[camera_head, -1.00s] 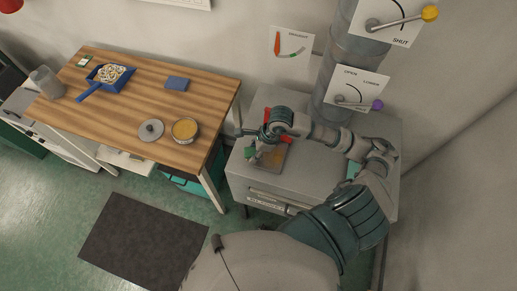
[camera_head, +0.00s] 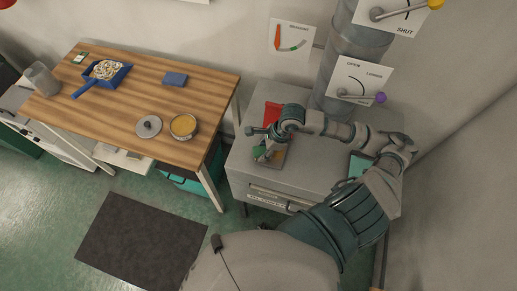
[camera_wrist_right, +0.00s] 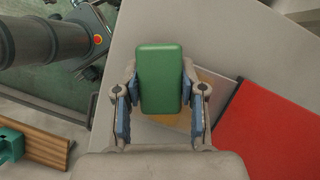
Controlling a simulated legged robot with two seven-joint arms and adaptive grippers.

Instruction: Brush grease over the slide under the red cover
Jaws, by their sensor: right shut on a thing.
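The red cover (camera_head: 273,113) stands open on the grey cabinet top, just behind my right gripper (camera_head: 264,153). In the right wrist view the red cover (camera_wrist_right: 268,130) lies to the right. Beside it is a flat grey and tan plate (camera_wrist_right: 215,95), which looks like the slide; a bit of it (camera_head: 278,157) shows beside the gripper in the head view. My right gripper is shut on a green block-shaped thing (camera_wrist_right: 160,80), which looks like the brush handle, over the plate. The bristles are hidden, so contact cannot be told. My left gripper is out of view.
A wooden table (camera_head: 130,100) left of the cabinet (camera_head: 310,175) holds an open tin of yellowish grease (camera_head: 183,126), a grey lid (camera_head: 148,127) and a blue dustpan (camera_head: 105,75). A lever with a purple knob (camera_head: 380,98) is behind my right arm.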

